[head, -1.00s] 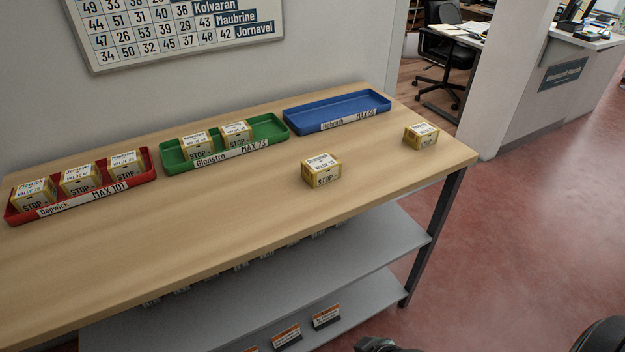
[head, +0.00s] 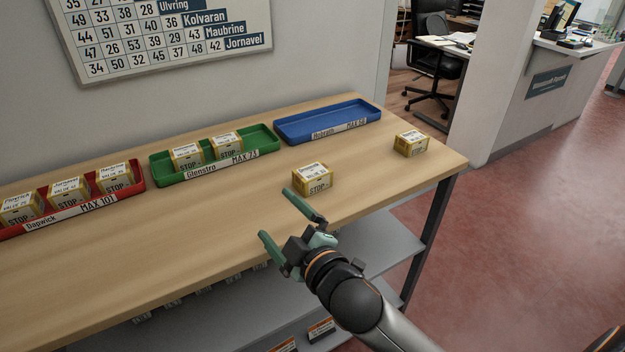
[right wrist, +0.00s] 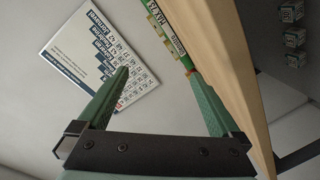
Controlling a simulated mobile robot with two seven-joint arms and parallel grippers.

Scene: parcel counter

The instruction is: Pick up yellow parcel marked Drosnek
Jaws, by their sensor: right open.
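Two loose yellow parcels lie on the wooden counter (head: 130,260). The nearer parcel (head: 312,179) is in front of the blue tray, and the other parcel (head: 411,144) is near the counter's right end. Their names are too small to read surely, so I cannot tell which is Drosnek. My right gripper (head: 274,213) is open and empty, over the counter's front part, left of and nearer than the nearer parcel. In the right wrist view its spread fingers (right wrist: 157,72) have no parcel between them. My left gripper is not in view.
A red tray (head: 90,208) holds three yellow parcels and a green tray (head: 218,166) holds two. The blue tray (head: 350,127) is empty. A number board (head: 160,40) hangs on the wall. A grey shelf (head: 395,247) runs below the counter.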

